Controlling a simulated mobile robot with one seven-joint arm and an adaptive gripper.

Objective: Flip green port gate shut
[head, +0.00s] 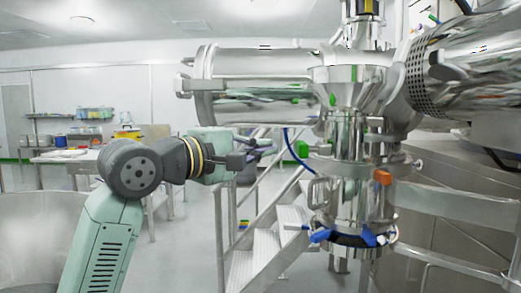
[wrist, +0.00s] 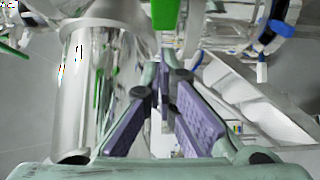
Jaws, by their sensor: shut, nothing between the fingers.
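A green block-like handle (head: 302,149), which looks like the green port gate's flap, stands out on the left side of the steel column in the head view. A green piece also shows at the top middle of the wrist view (wrist: 165,14), beyond my fingers. My gripper (head: 265,150) is to the left of the green handle at about the same height, with a small gap between them in the picture. Its purple-padded fingers (wrist: 163,92) are shut and empty. I cannot tell from these views how far the gate is swung.
A steel vessel column (head: 345,190) carries an orange handle (head: 382,177) and a blue-handled clamp ring (head: 345,237). A horizontal steel cylinder (head: 262,88) lies above my gripper. Metal steps (head: 268,250) with railings stand below. A table and shelves are at the back left.

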